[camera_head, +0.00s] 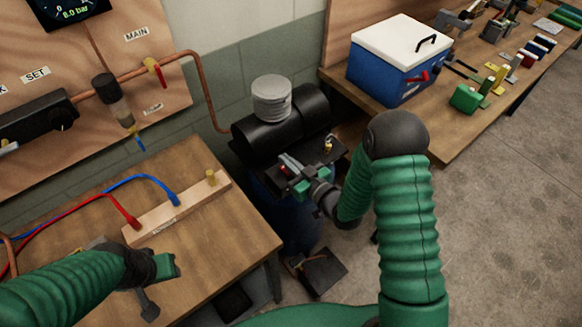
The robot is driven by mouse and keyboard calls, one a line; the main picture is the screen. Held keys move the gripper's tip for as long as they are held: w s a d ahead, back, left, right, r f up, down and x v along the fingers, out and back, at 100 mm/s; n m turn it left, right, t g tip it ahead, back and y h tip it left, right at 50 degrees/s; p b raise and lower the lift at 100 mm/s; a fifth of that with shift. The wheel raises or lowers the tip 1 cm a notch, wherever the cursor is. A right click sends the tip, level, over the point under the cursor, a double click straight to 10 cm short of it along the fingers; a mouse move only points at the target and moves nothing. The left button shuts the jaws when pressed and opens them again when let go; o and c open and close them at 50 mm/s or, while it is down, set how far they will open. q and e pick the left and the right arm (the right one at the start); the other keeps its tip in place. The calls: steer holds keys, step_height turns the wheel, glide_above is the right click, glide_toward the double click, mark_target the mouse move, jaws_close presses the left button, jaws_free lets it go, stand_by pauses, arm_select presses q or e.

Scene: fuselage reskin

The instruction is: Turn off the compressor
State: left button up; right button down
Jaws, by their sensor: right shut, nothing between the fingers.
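The compressor stands on the floor between the two benches, with a black motor housing (265,135), a ribbed grey cylinder (271,97) on top and a dark blue tank (283,212) below. A brass fitting (328,146) sits on its black top plate. My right gripper (290,172) is shut and empty over the near left part of that plate, beside a small grey and red part (287,162). I cannot tell whether they touch; the gripper partly hides the plate. My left gripper (160,283) is over the left bench; its jaw opening is unclear.
The left wooden bench (225,250) carries a wooden manifold block (180,207) with red and blue hoses. A wall panel (170,95) holds a gauge, valves and copper pipe. A blue cooler box (395,72) and tools stand on the right bench. A black pedal (322,270) lies on the floor.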

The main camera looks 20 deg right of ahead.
steer(key=shift+s+d+r+b, duration=0.2)
steer(key=shift+s+r+b, duration=0.05)
steer(key=shift+s+r, duration=0.25)
steer(key=shift+s+d+r+b, duration=0.25)
steer(key=shift+s+r, duration=0.1)
steer(key=shift+s, duration=0.25)
arm_select(q)
steer(key=shift+s+d+f+b, duration=0.1)
steer(key=shift+s+d+b, duration=0.1)
steer(key=shift+s+b, duration=0.1)
steer(key=shift+s+a, duration=0.1)
steer(key=shift+s, duration=0.2)
arm_select(e)
steer(key=s+d+r, duration=0.2)
steer(key=s+r, duration=0.1)
steer(key=s, duration=0.4)
steer(key=shift+d, duration=0.2)
arm_select(q)
steer(key=shift+w, duration=0.15)
arm_select(e)
steer(key=shift+d, duration=0.1)
